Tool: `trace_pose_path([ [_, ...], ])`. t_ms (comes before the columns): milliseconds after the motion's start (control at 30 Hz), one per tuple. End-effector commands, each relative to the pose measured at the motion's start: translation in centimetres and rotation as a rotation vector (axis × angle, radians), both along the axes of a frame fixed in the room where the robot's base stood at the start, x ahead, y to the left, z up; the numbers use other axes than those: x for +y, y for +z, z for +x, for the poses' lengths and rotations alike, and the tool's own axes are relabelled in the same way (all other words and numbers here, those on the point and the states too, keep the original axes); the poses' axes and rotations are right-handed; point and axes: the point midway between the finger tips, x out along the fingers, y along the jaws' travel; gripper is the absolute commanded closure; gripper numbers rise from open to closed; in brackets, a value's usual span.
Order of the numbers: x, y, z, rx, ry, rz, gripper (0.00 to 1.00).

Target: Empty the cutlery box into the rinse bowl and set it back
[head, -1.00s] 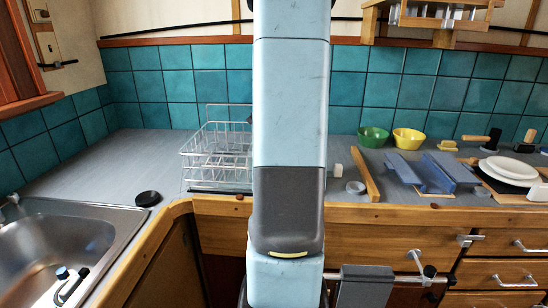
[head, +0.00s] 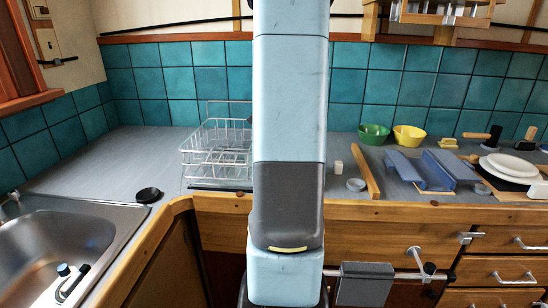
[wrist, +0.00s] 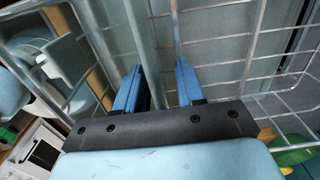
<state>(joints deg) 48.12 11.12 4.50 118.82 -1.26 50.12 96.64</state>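My gripper (wrist: 158,88) shows in the wrist view with its two blue fingers apart. Wire bars of the dish rack (wrist: 245,62) surround the fingers. A pale, grey-green strip (wrist: 145,45) runs up between them, close to the left finger; I cannot tell if it is part of a box. In the head view my arm covers the middle and hides my gripper and part of the rack (head: 215,158). I cannot make out the cutlery box or cutlery. A green bowl (head: 374,136) and a yellow bowl (head: 409,138) stand at the back right; which is the rinse bowl is unclear.
Right of my arm are a wooden bar (head: 366,172), a blue stand (head: 448,170), white plates (head: 510,166) and dark-headed items. A steel sink (head: 60,245) lies at left with a black round piece (head: 147,195) beside it. The counter (head: 100,170) left of the rack is clear.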

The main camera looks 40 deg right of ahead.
Motion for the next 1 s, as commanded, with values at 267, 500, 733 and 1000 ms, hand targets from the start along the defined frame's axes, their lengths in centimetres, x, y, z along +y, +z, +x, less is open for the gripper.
trace_pose_path([
  [267,0.0,0.2,0.0,0.0,0.0,0.0,0.62],
  [500,0.0,3.3,0.1,-0.003,0.0,-0.003,0.62],
  [733,0.0,8.0,0.1,-0.003,0.0,-0.003,0.62],
  [1000,0.0,12.2,0.0,-0.001,0.0,-0.001,0.62],
])
